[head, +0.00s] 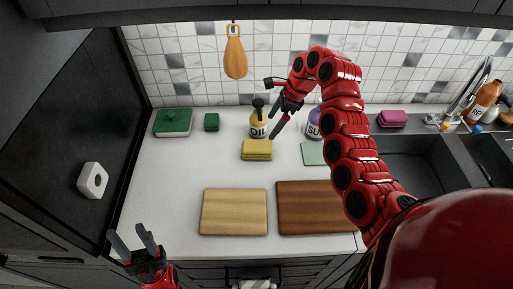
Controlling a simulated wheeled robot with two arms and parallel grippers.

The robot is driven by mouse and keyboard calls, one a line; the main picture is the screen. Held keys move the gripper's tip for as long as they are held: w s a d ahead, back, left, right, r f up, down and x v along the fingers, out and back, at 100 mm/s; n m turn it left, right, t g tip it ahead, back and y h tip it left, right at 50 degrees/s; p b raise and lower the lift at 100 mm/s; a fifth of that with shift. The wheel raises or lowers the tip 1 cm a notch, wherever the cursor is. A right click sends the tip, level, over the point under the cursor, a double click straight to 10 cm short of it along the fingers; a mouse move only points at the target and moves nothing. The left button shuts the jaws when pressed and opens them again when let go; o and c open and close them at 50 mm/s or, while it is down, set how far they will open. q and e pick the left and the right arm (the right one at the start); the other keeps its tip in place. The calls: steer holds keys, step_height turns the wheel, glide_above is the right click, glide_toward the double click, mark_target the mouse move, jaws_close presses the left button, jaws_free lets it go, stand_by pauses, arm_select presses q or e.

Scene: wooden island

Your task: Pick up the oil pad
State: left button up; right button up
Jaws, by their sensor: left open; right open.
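The oil pad (257,150) is a yellow stacked pad lying on the white counter, just in front of the oil bottle (258,126), a yellowish bottle with a dark pump top. My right gripper (272,109) reaches in from the right and is open and empty. In the picture it is above and right of the pad, beside the oil bottle's right edge; its exact height is hard to tell. My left gripper (128,233) is open and empty at the lower left, by the counter's left front corner, far from the pad.
A light board (234,212) and a dark board (312,207) lie at the front. Green containers (173,123) stand at back left. A purple-labelled bottle (314,128) and pale green pad (312,154) are partly behind my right arm. The sink (410,160) is right. Left-middle counter is clear.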

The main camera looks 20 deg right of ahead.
glide_toward(258, 145)
steer(key=x, duration=0.2)
steer(key=shift+w+a+f, duration=0.1)
steer(key=shift+w+f, duration=0.1)
steer(key=shift+f, duration=0.15)
steer(key=shift+a+f, duration=0.25)
steer(key=shift+f, duration=0.25)
steer(key=p+x, duration=0.2)
steer(key=x, duration=0.2)
steer(key=shift+s+a+p, duration=0.1)
steer(key=shift+a+p, duration=0.05)
steer(key=shift+p, duration=0.2)
steer(key=shift+a+f, duration=0.15)
steer(key=shift+f, duration=0.45)
steer(key=shift+f, duration=0.2)
steer(key=c, duration=1.2)
steer(key=shift+c, duration=0.2)
